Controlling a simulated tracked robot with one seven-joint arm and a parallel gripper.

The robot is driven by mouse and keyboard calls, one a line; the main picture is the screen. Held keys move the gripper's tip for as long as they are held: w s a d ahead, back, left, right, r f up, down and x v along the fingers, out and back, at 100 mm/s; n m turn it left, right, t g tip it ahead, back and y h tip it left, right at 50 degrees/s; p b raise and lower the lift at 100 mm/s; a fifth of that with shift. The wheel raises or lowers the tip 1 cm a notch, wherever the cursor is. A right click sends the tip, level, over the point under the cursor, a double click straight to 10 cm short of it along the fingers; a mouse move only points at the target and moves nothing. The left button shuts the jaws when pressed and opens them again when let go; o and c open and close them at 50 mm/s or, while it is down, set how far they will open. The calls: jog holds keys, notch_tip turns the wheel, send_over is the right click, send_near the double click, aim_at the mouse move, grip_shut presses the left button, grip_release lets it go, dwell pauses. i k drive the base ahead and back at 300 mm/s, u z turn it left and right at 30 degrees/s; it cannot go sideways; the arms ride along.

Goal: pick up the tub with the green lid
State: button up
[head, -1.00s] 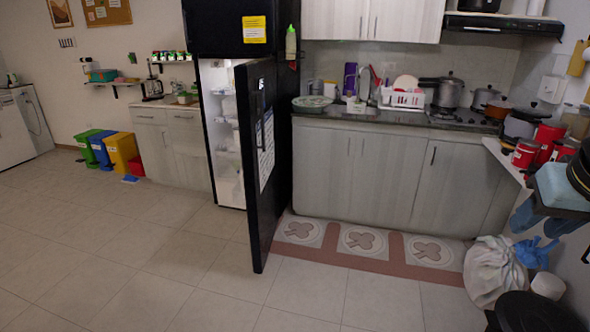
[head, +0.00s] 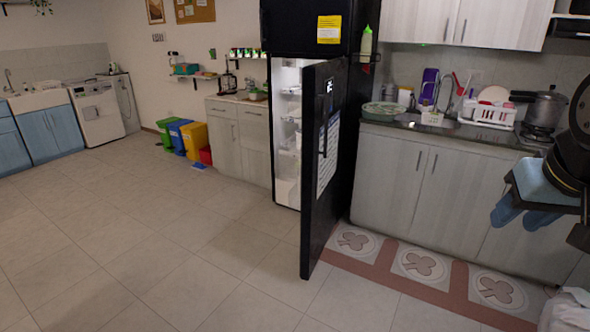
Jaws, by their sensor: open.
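I cannot single out a tub with a green lid for sure. A row of small jars (head: 247,53) with dark and green parts stands on a small wall shelf left of the black fridge; they are too small to tell lids or shapes. A greenish object (head: 258,94) sits on the counter below and cannot be made out. My gripper is not in view.
The black fridge (head: 309,32) has its door (head: 325,170) open into the room. Green, blue and yellow bins (head: 195,140) stand by the left cabinet (head: 239,140). A sink counter (head: 410,190) is at right. The tiled floor (head: 150,240) at left is clear.

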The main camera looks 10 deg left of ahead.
aim_at(259, 95)
jog(key=u, duration=0.55)
jog(key=i, duration=1.8)
jog(key=z, duration=0.15)
